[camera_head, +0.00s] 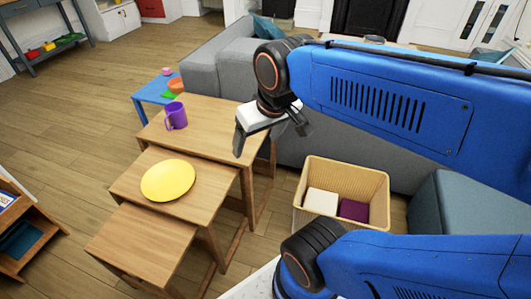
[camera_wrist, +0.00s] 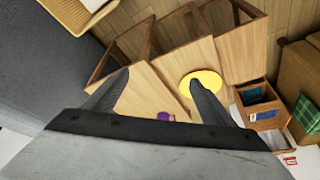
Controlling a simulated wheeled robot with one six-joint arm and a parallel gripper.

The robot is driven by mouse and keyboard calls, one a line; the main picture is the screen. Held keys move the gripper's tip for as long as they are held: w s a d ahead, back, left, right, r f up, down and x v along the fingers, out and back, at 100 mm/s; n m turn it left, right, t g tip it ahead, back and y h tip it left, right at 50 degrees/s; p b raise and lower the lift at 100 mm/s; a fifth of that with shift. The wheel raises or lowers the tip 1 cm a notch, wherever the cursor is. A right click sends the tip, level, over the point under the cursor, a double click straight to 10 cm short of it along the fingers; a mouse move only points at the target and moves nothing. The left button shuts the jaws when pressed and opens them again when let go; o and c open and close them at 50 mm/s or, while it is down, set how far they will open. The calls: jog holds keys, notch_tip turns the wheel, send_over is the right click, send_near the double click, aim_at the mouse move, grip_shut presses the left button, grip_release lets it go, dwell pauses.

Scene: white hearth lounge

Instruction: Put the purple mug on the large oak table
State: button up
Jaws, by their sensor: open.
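The purple mug (camera_head: 176,116) stands upright on the large oak table (camera_head: 215,118), the tallest of three nested oak tables, near its left end. My gripper (camera_head: 272,140) is open and empty, above and to the right of the mug, near the table's right end. In the wrist view my gripper's two fingers (camera_wrist: 158,82) are spread wide over the oak tables. The mug (camera_wrist: 165,116) shows there only in part, low between the fingers, partly hidden by the gripper body. The large oak table (camera_wrist: 135,98) lies beneath the fingers.
A yellow plate (camera_head: 168,180) lies on the middle oak table (camera_head: 128,183); the lowest table (camera_head: 145,240) is bare. A blue table (camera_head: 152,91) holding an orange bowl (camera_head: 175,85) stands behind. A wicker basket (camera_head: 375,182) and grey sofa (camera_head: 212,68) are at the right.

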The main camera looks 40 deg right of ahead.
jog(key=s+f, duration=0.2)
jog(key=s, duration=0.1)
jog(key=shift+d+f, duration=0.1)
